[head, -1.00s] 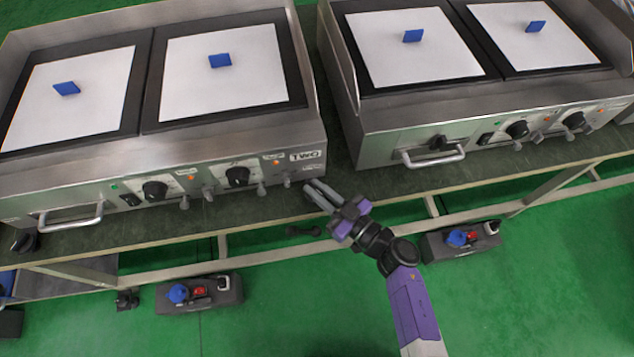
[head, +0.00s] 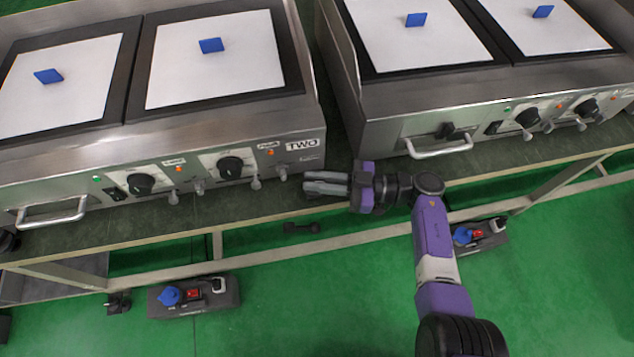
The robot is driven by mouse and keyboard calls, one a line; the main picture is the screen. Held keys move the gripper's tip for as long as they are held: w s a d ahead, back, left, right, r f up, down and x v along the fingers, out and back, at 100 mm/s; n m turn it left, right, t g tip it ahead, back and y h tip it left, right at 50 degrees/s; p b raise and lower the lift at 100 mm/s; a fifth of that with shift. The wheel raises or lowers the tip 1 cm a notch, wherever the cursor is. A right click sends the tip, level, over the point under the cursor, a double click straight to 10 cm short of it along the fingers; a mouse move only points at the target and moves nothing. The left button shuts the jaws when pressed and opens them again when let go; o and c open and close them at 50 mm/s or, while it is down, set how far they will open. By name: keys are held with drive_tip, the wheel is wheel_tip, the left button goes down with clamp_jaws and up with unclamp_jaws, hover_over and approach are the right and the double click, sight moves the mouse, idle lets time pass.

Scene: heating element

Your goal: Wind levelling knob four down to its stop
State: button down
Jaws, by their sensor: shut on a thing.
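The griddle marked TWO (head: 302,145) stands at the left of the bench. Several small grey knobs hang along its lower front; the rightmost (head: 282,174) is below the TWO label. My gripper (head: 306,183) points left, level with the bench's front edge, near this griddle's front right corner. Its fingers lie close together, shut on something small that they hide. The fingertips appear just right of the rightmost grey knob. No numbers are readable on the knobs, so I cannot tell which is four.
Black dials (head: 230,167) and a front handle (head: 52,214) stick out of the left griddle. A second griddle (head: 455,125) stands to the right, across a narrow gap. Power boxes (head: 195,297) lie on the green floor, and a bench rail (head: 290,243) runs below.

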drive_tip(key=shift+f, duration=0.1)
idle(0.3)
drive_tip(key=c, duration=1.4)
unclamp_jaws()
drive_tip(key=shift+a, duration=0.1)
drive_tip(key=shift+c, duration=0.2)
drive_tip(key=shift+d, duration=3.9)
